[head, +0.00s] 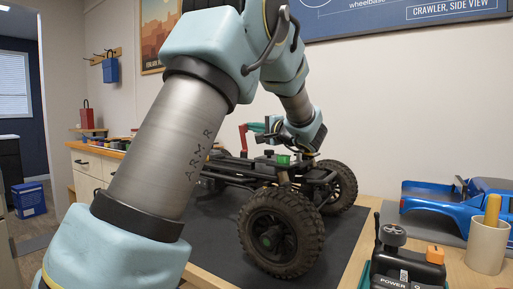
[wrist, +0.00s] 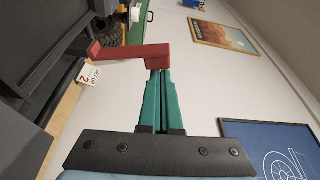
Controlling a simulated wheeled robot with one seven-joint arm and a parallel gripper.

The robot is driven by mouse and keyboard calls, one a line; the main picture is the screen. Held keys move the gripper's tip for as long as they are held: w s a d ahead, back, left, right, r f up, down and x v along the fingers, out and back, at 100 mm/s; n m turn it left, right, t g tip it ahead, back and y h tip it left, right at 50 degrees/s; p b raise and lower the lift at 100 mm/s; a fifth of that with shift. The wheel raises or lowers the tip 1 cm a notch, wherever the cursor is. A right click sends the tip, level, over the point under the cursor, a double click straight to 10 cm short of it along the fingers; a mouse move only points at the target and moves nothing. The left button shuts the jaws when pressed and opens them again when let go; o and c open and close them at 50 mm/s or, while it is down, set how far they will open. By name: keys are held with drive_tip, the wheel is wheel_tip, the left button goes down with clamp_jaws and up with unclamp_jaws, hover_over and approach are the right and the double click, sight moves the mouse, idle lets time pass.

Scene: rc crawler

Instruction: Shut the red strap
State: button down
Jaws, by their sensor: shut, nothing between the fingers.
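The red strap (head: 243,138) stands raised above the crawler chassis (head: 235,165), with a bent end at its top. In the wrist view the red strap (wrist: 130,52) runs from the dark chassis at left to a blocky end at the centre. My gripper (head: 253,127) has green fingers pointing left at the strap's upper end. In the wrist view my gripper (wrist: 160,74) is shut and empty, its fingertips right at the strap's blocky end. I cannot tell whether they touch it. My arm hides part of the chassis.
The chassis with its big tyres (head: 280,232) stands on a dark mat (head: 215,250). A black and orange box (head: 408,262), a beige cup (head: 487,245) and a blue truck body (head: 440,205) stand at right. The wall is behind. A small white tag (wrist: 88,75) shows beside the strap.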

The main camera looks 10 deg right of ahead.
sight(245, 129)
drive_tip(key=shift+s+a+f+b, duration=0.15)
drive_tip(key=shift+s+a+b, duration=0.65)
drive_tip(key=shift+b, duration=1.35)
drive_tip(key=shift+s+a+f+b, duration=0.15)
drive_tip(key=shift+s+a+b, duration=0.65)
drive_tip(key=shift+b, duration=1.35)
drive_tip(key=shift+a, duration=0.1)
